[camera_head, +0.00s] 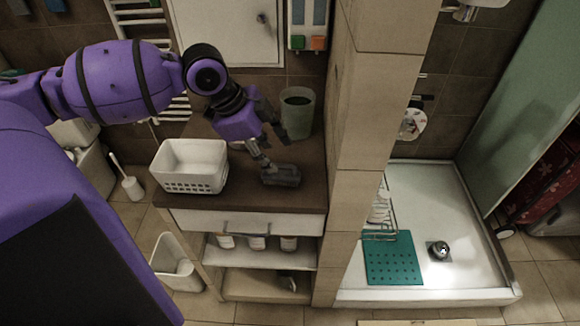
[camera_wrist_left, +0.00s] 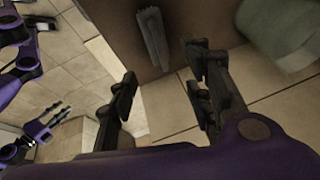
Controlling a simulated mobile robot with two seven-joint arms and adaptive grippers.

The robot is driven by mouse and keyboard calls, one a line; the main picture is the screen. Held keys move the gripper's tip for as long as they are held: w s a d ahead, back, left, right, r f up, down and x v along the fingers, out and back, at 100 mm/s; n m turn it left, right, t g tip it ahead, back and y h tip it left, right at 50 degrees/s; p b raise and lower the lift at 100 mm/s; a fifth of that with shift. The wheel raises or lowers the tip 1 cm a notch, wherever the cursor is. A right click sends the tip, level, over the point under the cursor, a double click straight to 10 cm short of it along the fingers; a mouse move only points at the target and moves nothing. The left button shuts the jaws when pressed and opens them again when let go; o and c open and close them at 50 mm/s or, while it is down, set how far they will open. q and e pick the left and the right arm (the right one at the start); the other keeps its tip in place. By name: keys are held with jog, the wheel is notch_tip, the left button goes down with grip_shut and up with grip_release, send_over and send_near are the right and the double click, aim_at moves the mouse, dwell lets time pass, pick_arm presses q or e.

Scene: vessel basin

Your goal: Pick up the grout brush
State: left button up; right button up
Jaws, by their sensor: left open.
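The grout brush (camera_head: 284,177) is a dark grey brush lying on the brown counter, near its right side. In the left wrist view the grey brush (camera_wrist_left: 153,38) lies beyond the fingertips, between their two lines. My left gripper (camera_head: 273,150) is open and empty, reaching down over the counter close to the brush. In the left wrist view its fingers (camera_wrist_left: 162,82) are spread wide apart. Nothing is held between them. Purple arm parts of mine show at the left of the wrist view, with a small gripper (camera_wrist_left: 58,116) whose opening I cannot judge.
A white basket (camera_head: 190,166) stands on the counter (camera_head: 235,195) left of the brush. A grey-green cup (camera_head: 297,112) stands behind it. A tiled wall (camera_head: 370,150) rises at the counter's right edge. A bin (camera_head: 175,262) stands on the floor at left.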

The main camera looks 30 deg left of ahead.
aim_at(285, 176)
pick_arm(q)
jog(key=f, duration=0.2)
jog(key=f+b, duration=0.1)
jog(key=f, duration=0.1)
jog(key=shift+w+d, duration=0.1)
jog(key=shift+d, duration=0.3)
jog(key=x, duration=0.2)
jog(key=shift+w+a+f, duration=0.1)
jog(key=shift+w+f, duration=0.1)
jog(key=shift+f, duration=0.05)
jog(key=shift+w+f, duration=0.15)
jog(key=shift+f, duration=0.1)
jog(key=c, duration=1.1)
grip_shut()
pick_arm(e)
jog(key=shift+s+d+f, duration=0.1)
jog(key=shift+s+f, duration=1)
jog(key=shift+s, duration=0.1)
jog(key=shift+g, duration=0.3)
